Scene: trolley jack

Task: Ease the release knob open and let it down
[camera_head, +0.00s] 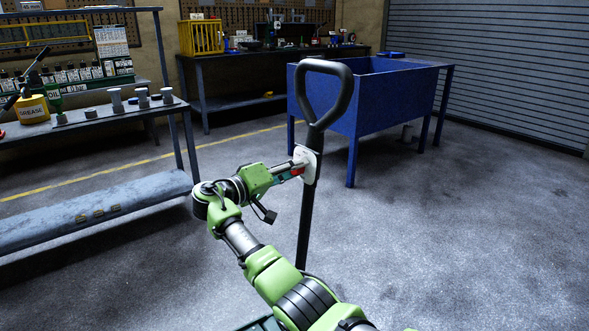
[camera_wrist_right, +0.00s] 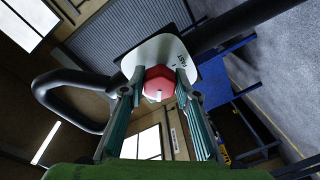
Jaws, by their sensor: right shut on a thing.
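The jack handle stands upright as a black pole (camera_head: 307,215) topped by a black loop grip (camera_head: 345,95). A white plate (camera_head: 310,163) sits on the pole just below the loop. In the right wrist view the white plate (camera_wrist_right: 157,55) carries the red release knob (camera_wrist_right: 159,82), with lettering beside it. My right gripper (camera_head: 297,170) reaches the plate from the left. In the right wrist view its two fingers (camera_wrist_right: 159,92) are shut on the knob's sides. The jack's body is not in view. My left gripper is not in view.
A blue tub on legs (camera_head: 385,95) stands behind the handle. A workbench (camera_head: 105,115) with bottles and cans is at the left, above a grey lower shelf (camera_head: 100,208). A back bench (camera_head: 270,52) holds a yellow crate (camera_head: 201,37). Floor at right is clear.

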